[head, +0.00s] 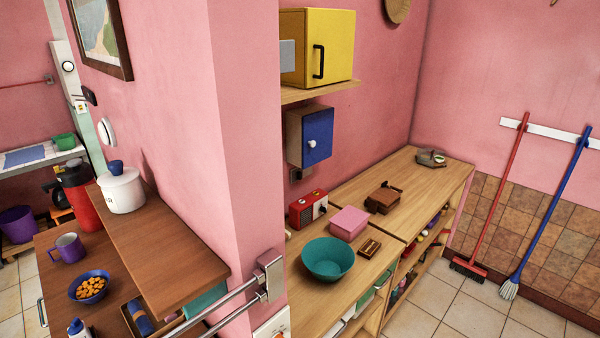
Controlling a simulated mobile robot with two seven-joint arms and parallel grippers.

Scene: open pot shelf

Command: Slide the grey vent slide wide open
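No part clearly reads as a grey vent slide. A plain grey panel (287,55) shows on the left side of the yellow cabinet (325,46), up on a wall shelf. The pink wall corner cuts it off on the left, and I cannot tell whether it is the vent slide. The yellow cabinet's door with its black handle looks shut. Neither of my grippers is in the head view.
A pink wall corner (245,150) with a metal rail (235,297) stands between two work areas. On the right, a wooden counter (345,203) holds a teal bowl (328,259), a pink box (349,222) and a red radio (308,209).

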